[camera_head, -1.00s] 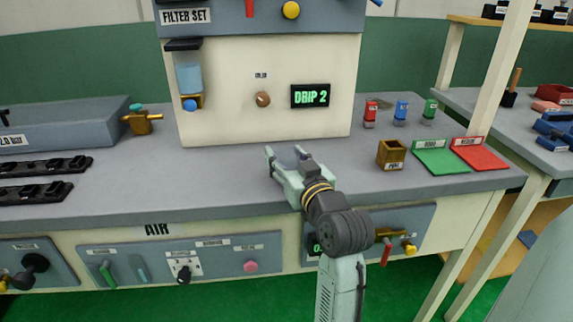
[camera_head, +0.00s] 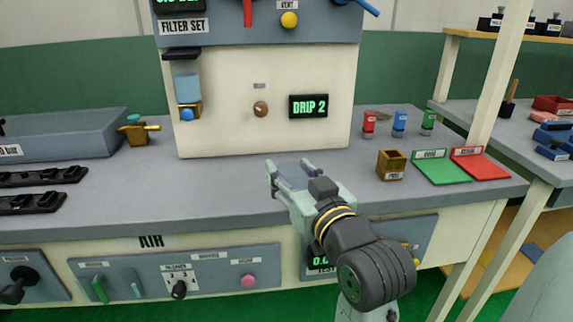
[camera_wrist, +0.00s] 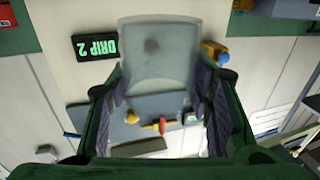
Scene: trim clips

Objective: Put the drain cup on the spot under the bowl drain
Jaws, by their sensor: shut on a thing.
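My gripper (camera_head: 291,178) is shut on a translucent grey drain cup (camera_wrist: 157,58), above the front part of the bench and right of the filter bowl. The cup shows only faintly between the fingers in the head view (camera_head: 293,169). The clear filter bowl (camera_head: 187,89), with bluish contents, hangs on the cream panel at left. Its brass base has a blue knob, the likely drain (camera_head: 187,115), which also shows in the upside-down wrist view (camera_wrist: 224,57). I cannot make out a marked spot on the bench under it.
The grey bench top (camera_head: 215,185) is clear below the bowl. A brass valve (camera_head: 138,130) stands at left. A brown box (camera_head: 391,165), green tray (camera_head: 441,170) and red tray (camera_head: 480,160) lie at right. A display (camera_head: 309,106) reads DRIP 2.

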